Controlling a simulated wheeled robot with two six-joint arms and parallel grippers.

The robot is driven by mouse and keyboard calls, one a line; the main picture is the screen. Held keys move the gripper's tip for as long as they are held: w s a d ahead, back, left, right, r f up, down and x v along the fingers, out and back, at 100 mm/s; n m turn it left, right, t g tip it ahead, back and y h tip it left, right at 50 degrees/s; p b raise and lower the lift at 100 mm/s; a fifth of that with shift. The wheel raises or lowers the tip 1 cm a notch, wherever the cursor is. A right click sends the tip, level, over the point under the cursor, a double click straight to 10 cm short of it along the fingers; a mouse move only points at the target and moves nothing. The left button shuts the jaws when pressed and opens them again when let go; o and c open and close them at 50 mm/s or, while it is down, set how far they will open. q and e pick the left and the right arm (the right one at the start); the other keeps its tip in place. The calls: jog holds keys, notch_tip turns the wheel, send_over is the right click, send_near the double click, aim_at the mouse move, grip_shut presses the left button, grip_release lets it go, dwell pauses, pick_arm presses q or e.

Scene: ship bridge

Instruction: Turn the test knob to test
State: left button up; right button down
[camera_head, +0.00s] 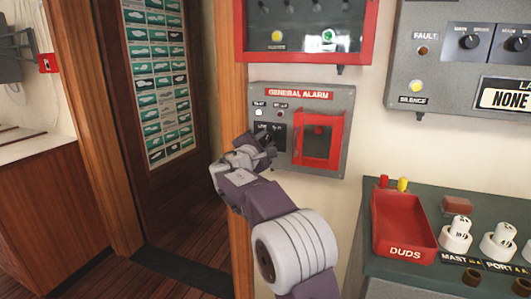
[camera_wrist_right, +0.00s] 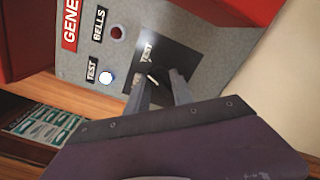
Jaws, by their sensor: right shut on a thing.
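The grey general alarm panel (camera_head: 344,104) is on the wall in the middle of the head view. Its black knob plate (camera_wrist_right: 172,58) carries a TEST label in the wrist view. My right gripper (camera_head: 267,143) is at this plate, its fingers shut on the test knob (camera_wrist_right: 153,79). The knob is largely hidden between the fingers; a short pale mark on it shows, slanted, with its upper end toward the TEST label. My right gripper's fingers also show in the wrist view (camera_wrist_right: 161,88). My left gripper is not in view.
A white lit lamp (camera_head: 258,112) marked TEST and a dark red BELLS lamp (camera_head: 279,114) sit above the knob. A red-framed cover (camera_head: 335,142) is to its right. A red-framed box (camera_head: 360,55) hangs above. A console with a red DUDS tray (camera_head: 376,215) stands lower right.

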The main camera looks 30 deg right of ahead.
jog(key=shift+f+m+b, duration=0.1)
jog(key=shift+m+b, duration=1.25)
jog(key=shift+m, duration=0.25)
jog(key=c, duration=1.1)
grip_release()
jog(key=shift+a, duration=0.1)
jog(key=v, duration=0.9)
jog(key=shift+b, duration=0.3)
